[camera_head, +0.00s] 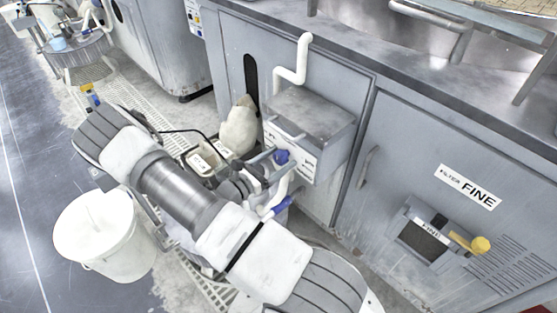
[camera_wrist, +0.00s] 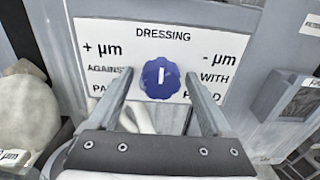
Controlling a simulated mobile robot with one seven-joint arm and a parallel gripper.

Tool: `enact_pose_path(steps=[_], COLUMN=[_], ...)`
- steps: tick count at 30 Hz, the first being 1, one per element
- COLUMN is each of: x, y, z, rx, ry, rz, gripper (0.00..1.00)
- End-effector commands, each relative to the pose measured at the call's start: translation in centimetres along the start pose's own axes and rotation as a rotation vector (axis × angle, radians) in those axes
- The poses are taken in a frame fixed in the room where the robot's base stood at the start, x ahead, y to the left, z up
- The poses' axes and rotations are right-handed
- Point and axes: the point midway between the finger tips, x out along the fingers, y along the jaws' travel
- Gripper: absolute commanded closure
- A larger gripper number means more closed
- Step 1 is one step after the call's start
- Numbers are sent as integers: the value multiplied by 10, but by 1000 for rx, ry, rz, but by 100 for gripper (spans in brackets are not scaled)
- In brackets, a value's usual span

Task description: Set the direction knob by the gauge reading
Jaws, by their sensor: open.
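The direction knob (camera_wrist: 161,77) is blue and scalloped, with a white pointer line standing near upright. It sits on a white plate (camera_wrist: 165,34) marked DRESSING, with "+ µm, AGAINST" on the left and "- µm, WITH" on the right; my fingers hide some lettering. The knob also shows in the head view (camera_head: 281,156). My gripper (camera_wrist: 157,80) is open, one finger on each side of the knob, with gaps to it; contact is not visible. A label ending in "µm" (camera_wrist: 13,156) shows at lower left in the wrist view. I can make out no gauge reading.
A grey box (camera_head: 312,115) on the cabinet carries the plate, below a white bent pipe (camera_head: 298,62). A pale rounded object (camera_head: 239,126) stands left of it. A white bucket (camera_head: 104,236) is on the floor. A FINE filter panel (camera_head: 469,187) is at right.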

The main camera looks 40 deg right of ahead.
Motion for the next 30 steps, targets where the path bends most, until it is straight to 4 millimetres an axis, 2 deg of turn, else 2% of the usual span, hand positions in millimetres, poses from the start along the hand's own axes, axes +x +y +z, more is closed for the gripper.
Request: enact_pose_path(steps=[5, 18, 19, 30], x=[0, 0, 0, -1], y=[0, 0, 0, 0], z=[0, 0, 0, 2], rx=[0, 0, 0, -73], ry=[0, 0, 0, 0], rz=[0, 0, 0, 1], gripper=[18, 97, 100, 100])
